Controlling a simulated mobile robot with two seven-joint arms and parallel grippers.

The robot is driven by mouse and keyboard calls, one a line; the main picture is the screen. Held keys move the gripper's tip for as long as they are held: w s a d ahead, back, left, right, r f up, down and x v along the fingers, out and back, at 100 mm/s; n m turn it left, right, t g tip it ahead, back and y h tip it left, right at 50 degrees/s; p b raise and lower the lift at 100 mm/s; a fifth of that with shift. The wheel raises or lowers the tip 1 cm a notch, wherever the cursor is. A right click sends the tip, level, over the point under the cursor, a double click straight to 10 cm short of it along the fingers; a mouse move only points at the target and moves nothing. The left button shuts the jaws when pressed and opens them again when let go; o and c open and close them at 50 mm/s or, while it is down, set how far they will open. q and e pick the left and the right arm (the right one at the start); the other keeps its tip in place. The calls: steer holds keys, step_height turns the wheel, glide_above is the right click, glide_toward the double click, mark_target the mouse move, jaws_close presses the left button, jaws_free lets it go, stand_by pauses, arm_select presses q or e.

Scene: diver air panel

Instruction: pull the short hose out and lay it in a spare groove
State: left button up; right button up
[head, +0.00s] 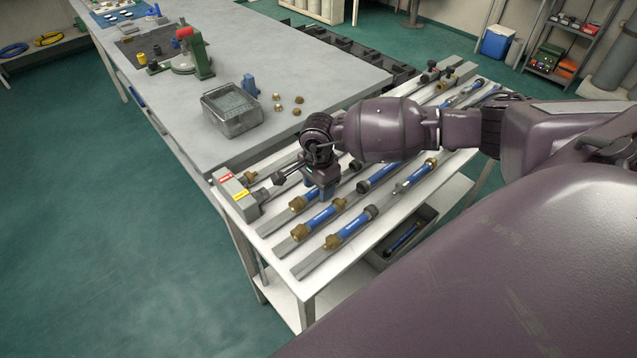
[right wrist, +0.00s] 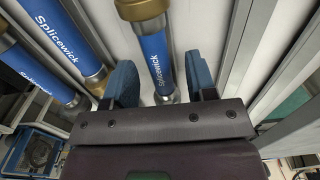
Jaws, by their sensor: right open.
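Several short blue hoses with metal end fittings lie in grooves of a white rack table, among them a front hose (head: 352,226) and a hose behind it (head: 320,219). My right gripper (head: 320,190) is low over the rack's left part, near a grey block (head: 238,192) with red and yellow labels. In the right wrist view my open fingers (right wrist: 160,84) stand either side of a blue hose (right wrist: 154,55) marked Splicewick, with a gap visible on the right. I cannot tell which hose is the task's. My left gripper is not in view.
Grey rails (head: 300,262) divide the rack's grooves; a bare strip shows near its front edge. A wire basket (head: 232,110) and small brass fittings (head: 299,99) sit on the grey bench behind. A bin (head: 405,238) holding a blue hose stands on the lower shelf.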

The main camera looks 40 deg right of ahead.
steer(key=shift+r, duration=0.55)
step_height(320, 180, up, 10)
steer(key=shift+f, duration=0.15)
